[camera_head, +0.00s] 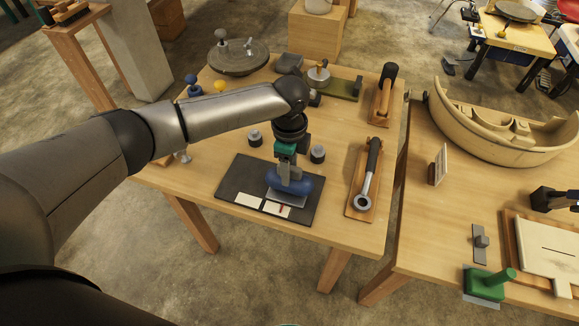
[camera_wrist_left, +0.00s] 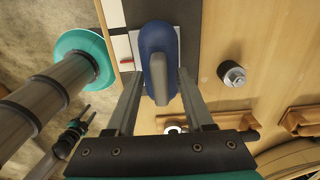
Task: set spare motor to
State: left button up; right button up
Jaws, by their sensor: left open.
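A blue rounded body (camera_head: 302,186) with a grey upright piece on top sits on a light grey plate on the black mat (camera_head: 240,172); I cannot tell for sure that it is the spare motor. It also shows in the left wrist view (camera_wrist_left: 151,40). My left gripper (camera_head: 287,179) is above it. In the left wrist view the open fingers (camera_wrist_left: 158,78) are on either side of its grey piece, with gaps visible. Two pale cards (camera_head: 248,200), one with a red mark, lie at the mat's front edge. My right gripper is not identifiable.
Two small dark cylinders (camera_head: 317,154) stand behind the mat. A ratchet-like tool (camera_head: 367,180) on a wooden board is to its right. A round grey plate (camera_head: 238,58) is at the back. A second table (camera_head: 440,230) holds a curved beige tray (camera_head: 500,125) and a green block (camera_head: 486,285).

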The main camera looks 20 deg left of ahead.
pick_arm(q)
grip_shut()
dwell(0.3)
dwell(1.1)
